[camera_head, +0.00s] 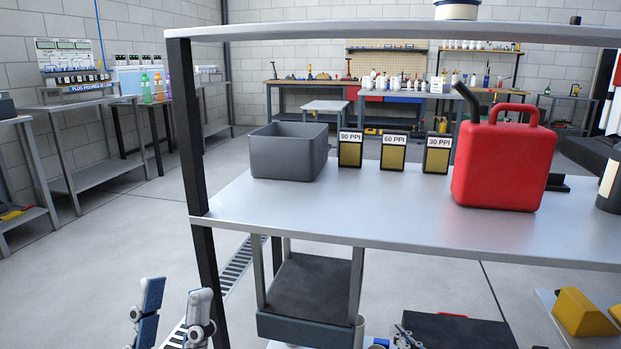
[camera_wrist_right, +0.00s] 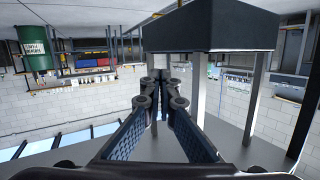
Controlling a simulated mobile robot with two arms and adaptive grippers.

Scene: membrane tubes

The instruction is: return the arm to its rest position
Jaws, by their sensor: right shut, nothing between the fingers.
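My left gripper (camera_head: 176,298) is at the bottom left of the head view, with its two blue-and-grey fingers apart and nothing between them. My right gripper (camera_wrist_right: 160,78) shows in the right wrist view with its fingers closed together at the tips and nothing held. In the head view only a small part that looks like my right gripper (camera_head: 404,338) shows at the bottom edge, in front of the lower part of the shelf; the rest of that arm is out of frame.
A metal shelf (camera_head: 400,222) carries a grey bin (camera_head: 289,152), several labelled PPI boxes (camera_head: 393,151) and a red canister (camera_head: 503,158). Below stand a dark cart (camera_head: 310,288), a black case (camera_head: 458,329) and yellow blocks (camera_head: 583,312). A dark tray-like body (camera_wrist_right: 210,30) is close above my right fingers.

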